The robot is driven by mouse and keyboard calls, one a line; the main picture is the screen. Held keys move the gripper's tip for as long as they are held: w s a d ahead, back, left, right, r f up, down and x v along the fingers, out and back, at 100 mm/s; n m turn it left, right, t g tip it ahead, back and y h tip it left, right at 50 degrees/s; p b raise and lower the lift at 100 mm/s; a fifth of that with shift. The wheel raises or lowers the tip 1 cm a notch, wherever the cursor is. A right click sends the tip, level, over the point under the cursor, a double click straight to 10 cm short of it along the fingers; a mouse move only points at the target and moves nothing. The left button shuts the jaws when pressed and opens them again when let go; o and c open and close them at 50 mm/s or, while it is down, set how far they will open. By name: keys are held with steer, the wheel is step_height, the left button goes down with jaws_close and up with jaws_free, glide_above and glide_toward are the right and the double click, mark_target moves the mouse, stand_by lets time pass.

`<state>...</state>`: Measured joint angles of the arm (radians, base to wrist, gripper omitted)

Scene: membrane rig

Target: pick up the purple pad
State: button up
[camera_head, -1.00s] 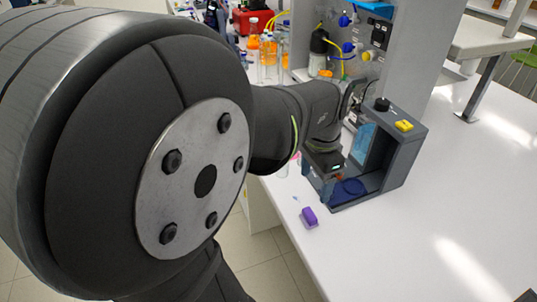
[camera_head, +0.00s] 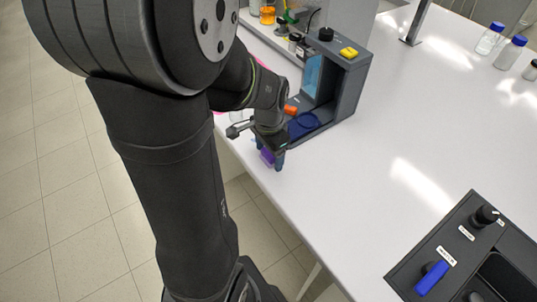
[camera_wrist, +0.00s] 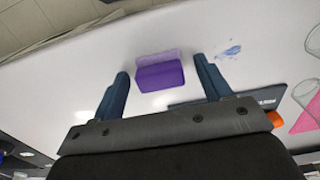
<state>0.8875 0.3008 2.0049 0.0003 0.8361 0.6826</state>
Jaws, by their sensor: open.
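The purple pad (camera_wrist: 160,76) lies on the white bench top near its edge. In the wrist view it sits between the two blue fingers of my gripper (camera_wrist: 161,82), nearer the left one, with a visible gap to each. My gripper is open. In the head view my gripper (camera_head: 272,160) is low over the bench edge, and the purple pad (camera_head: 267,156) is partly hidden behind a finger. I cannot tell the exact height of the fingertips above the bench.
A dark control box (camera_head: 450,260) is at lower right. A blue smear (camera_wrist: 230,51) marks the bench. The bench between is clear.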

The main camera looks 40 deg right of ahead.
steer(key=shift+f, duration=0.1)
steer(key=c, duration=1.1)
step_height(320, 180, up, 5)
steer(key=shift+s+f, duration=0.15)
steer(key=shift+f, duration=0.05)
steer(key=s+r, duration=0.2)
steer(key=s, duration=0.1)
steer(key=s+d+r, duration=0.1)
steer(key=s+r, duration=0.1)
steer(key=s, duration=0.2)
steer(key=s+d+r, duration=0.1)
steer(key=s+r, duration=0.1)
steer(key=s, duration=0.2)
steer(key=shift+s+r, duration=0.1)
steer(key=shift+r, duration=0.1)
